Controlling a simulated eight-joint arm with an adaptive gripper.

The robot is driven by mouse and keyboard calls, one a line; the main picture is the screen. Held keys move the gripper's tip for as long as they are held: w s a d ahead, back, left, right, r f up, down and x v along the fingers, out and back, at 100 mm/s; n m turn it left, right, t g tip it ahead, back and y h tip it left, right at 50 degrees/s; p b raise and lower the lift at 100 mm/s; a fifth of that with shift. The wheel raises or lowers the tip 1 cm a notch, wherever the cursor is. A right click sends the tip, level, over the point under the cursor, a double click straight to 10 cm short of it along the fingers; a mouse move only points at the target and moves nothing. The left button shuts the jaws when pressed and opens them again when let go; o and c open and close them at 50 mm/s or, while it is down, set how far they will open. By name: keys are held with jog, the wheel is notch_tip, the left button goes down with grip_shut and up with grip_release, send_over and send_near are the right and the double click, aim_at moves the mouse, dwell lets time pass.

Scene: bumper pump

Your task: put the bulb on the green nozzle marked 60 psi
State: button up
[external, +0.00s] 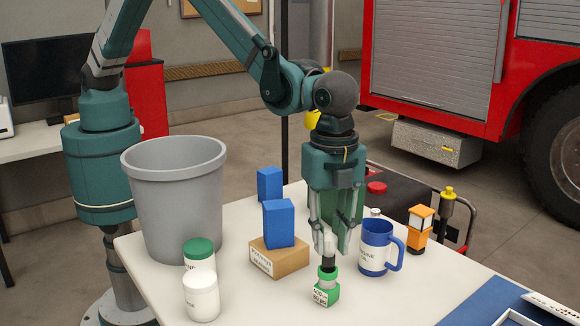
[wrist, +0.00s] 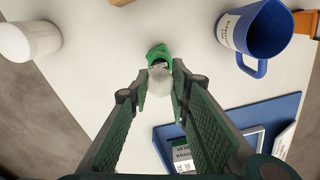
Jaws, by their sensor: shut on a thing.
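The green nozzle (external: 325,293) stands on the white table near its front edge, with a printed label on its front that is too small to read surely. It also shows in the wrist view (wrist: 158,52), partly hidden by the bulb. My gripper (external: 331,236) points straight down above the nozzle, shut on the pale bulb (wrist: 160,82). The bulb's pale top shows between the fingertips. A dark neck (external: 328,263) reaches down to the nozzle's green upper ring; I cannot tell whether it is seated or just above.
A blue mug (external: 376,247) stands close to the right of my gripper. A cardboard block (external: 279,258) bears a blue box (external: 278,223). White (external: 201,297) and green-lidded (external: 199,254) jars and a grey bin (external: 177,200) are left. A blue mat (external: 486,306) lies front right.

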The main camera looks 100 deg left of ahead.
aim_at(327, 229)
jog(key=shift+f, duration=0.5)
jog(key=shift+f, duration=0.2)
jog(key=o, duration=0.8)
jog(key=shift+r, duration=0.15)
notch_tip(327, 229, up, 12)
jog(key=shift+r, duration=0.1)
dwell(0.6)
